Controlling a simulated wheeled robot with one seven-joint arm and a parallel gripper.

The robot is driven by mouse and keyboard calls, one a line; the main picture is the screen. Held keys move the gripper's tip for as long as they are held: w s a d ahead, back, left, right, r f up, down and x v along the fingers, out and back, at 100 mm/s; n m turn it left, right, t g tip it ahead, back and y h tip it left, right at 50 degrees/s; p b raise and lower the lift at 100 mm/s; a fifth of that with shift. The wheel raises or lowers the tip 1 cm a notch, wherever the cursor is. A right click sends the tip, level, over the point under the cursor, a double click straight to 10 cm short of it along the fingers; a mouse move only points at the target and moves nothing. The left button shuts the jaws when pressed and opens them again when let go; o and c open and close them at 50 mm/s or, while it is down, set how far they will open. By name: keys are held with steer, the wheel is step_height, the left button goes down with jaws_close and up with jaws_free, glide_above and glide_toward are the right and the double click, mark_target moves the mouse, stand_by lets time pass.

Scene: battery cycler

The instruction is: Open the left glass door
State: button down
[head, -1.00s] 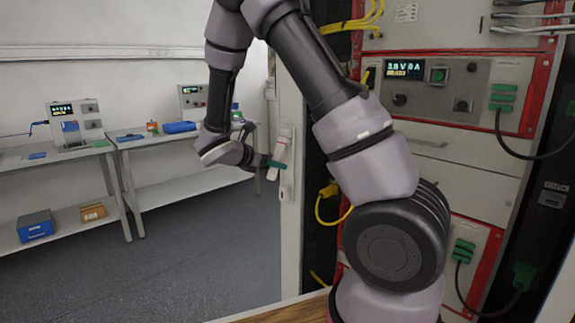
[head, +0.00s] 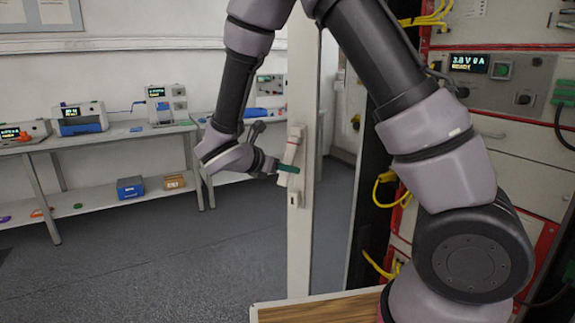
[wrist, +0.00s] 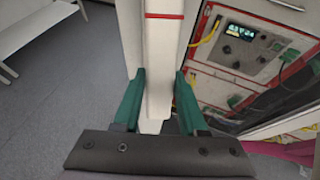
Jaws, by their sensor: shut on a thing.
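The left glass door shows in the head view as a white upright frame (head: 304,90), seen nearly edge-on. It stands out from the cabinet, with the room visible between the frame and the cabinet. Its pale handle (head: 292,150) is on the frame's edge. My gripper (head: 287,168) comes from the left and is shut on the handle. In the wrist view the green fingers of my gripper (wrist: 160,88) lie on both sides of the pale handle (wrist: 161,55), which has a red band near the top of the picture. The hinge side is not clear.
The open cabinet (head: 500,150) holds red-framed instruments and yellow cables (head: 388,185) at the right. A wooden surface (head: 320,311) lies at the bottom. Benches (head: 100,140) with instruments stand along the left wall. The grey floor (head: 190,260) left of the door is clear.

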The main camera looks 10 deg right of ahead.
steer(key=shift+s+a, duration=0.15)
steer(key=shift+s, duration=0.1)
steer(key=shift+c, duration=2.4)
jaws_free()
steer(key=shift+a, duration=0.15)
steer(key=v, duration=1)
steer(key=shift+s+a+r, duration=0.2)
steer(key=shift+s, duration=0.05)
steer(key=shift+c, duration=0.3)
